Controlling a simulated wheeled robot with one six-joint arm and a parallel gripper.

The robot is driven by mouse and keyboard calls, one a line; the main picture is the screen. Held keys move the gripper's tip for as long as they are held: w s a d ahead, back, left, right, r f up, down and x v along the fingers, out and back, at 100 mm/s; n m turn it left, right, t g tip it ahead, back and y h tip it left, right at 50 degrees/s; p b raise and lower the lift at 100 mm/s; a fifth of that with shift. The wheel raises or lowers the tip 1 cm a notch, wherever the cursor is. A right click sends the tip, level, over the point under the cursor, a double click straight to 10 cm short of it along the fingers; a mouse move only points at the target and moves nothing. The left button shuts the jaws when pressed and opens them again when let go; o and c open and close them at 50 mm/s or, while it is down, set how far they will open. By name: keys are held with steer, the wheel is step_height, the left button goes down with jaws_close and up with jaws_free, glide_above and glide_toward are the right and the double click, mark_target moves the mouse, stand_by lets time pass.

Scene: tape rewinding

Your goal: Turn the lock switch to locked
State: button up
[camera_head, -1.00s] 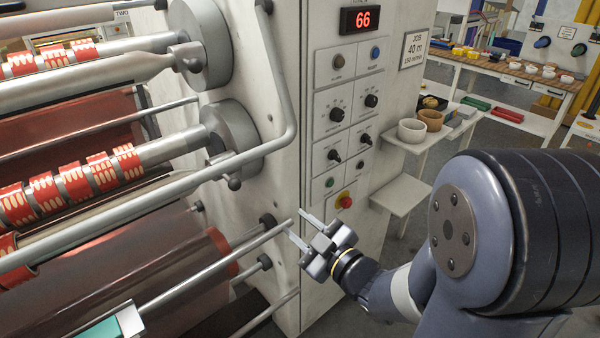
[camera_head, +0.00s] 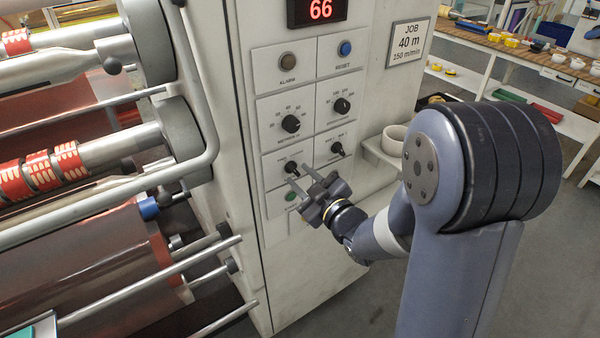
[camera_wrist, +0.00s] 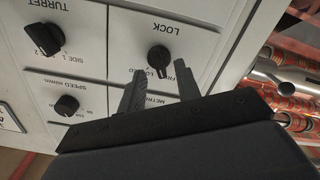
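The lock switch (camera_head: 291,166) is a small black knob at the left of the panel's lower knob row. In the wrist view the lock switch (camera_wrist: 158,55) sits under the label LOCK, with FREE printed beside it. I cannot read its setting for certain. My gripper (camera_head: 298,175) is open and empty, just in front of the panel and slightly below the knob. In the wrist view the gripper fingertips (camera_wrist: 160,67) lie to either side of the knob's lower part. Whether they touch it is unclear.
The turret knob (camera_head: 338,148) is right of the lock switch, with the metre (camera_head: 290,123) and speed (camera_head: 341,105) knobs above. A green button (camera_head: 291,196) sits below. A machine rail (camera_head: 190,90) and rollers stand left. A shelf with a pale cup (camera_head: 394,137) is at right.

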steer(key=shift+w+a, duration=0.35)
steer(key=shift+w, duration=0.2)
steer(key=shift+c, duration=0.5)
jaws_close()
